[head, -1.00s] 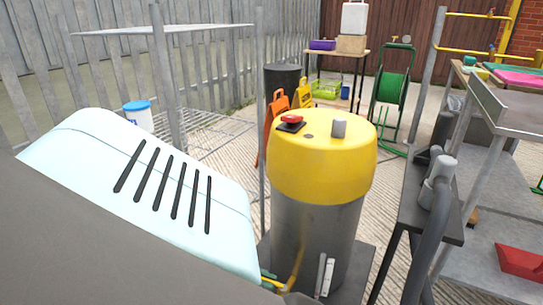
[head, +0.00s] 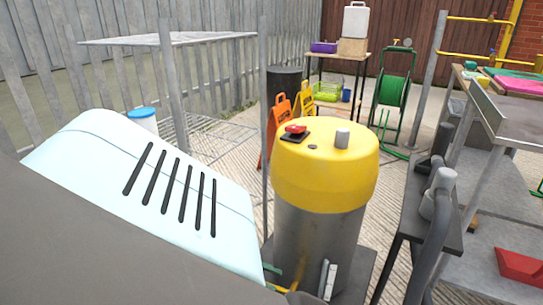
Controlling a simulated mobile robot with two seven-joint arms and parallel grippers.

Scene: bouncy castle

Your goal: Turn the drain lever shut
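A tank (head: 318,235) with a domed yellow top and a grey metal body stands near the middle of the head view. A small green lever-like piece (head: 272,268) and a yellow piece (head: 278,287) show low at its left side. They are partly cut off, so I cannot tell the lever's angle. Two pale upright bars show low on the tank's front. The lower left is filled by a pale slotted shell close to the camera, which hides what lies behind it. I cannot make out my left gripper's fingers.
A red button (head: 295,129) and a grey stub (head: 342,138) sit on the yellow top. Orange and yellow signs (head: 281,115), a green hose reel (head: 392,90) and a table are behind. Paving between them is open.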

